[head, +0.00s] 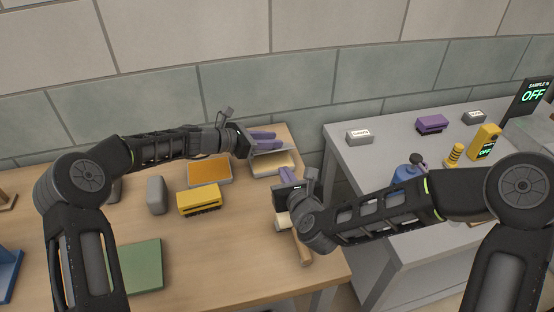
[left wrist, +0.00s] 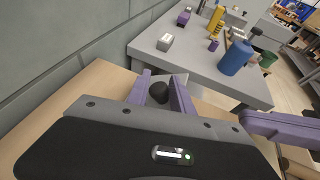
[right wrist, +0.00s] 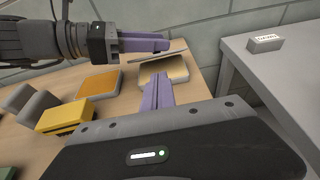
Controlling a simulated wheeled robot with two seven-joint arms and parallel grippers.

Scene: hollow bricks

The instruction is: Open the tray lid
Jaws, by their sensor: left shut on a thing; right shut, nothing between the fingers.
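The cream-coloured tray (head: 268,166) is near the back right of the wooden table. Its grey lid (right wrist: 158,54) is tilted above the tray in the right wrist view, and a gap shows between the two. My left gripper (head: 262,140) is shut on the lid's dark round knob (left wrist: 159,92), seen between its purple fingers. My right gripper (head: 285,176) is shut and empty, just in front of the tray; its fingertips (right wrist: 158,92) appear near the tray's front side. Part of the lid is hidden behind the left gripper in the head view.
An orange-topped tray (head: 209,171), a yellow hollow brick (head: 199,199) and a grey block (head: 155,195) stand left of the tray. A green plate (head: 142,264) lies nearer. A wooden handle (head: 302,249) lies below my right gripper. A grey table (head: 375,165) stands right, across a gap.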

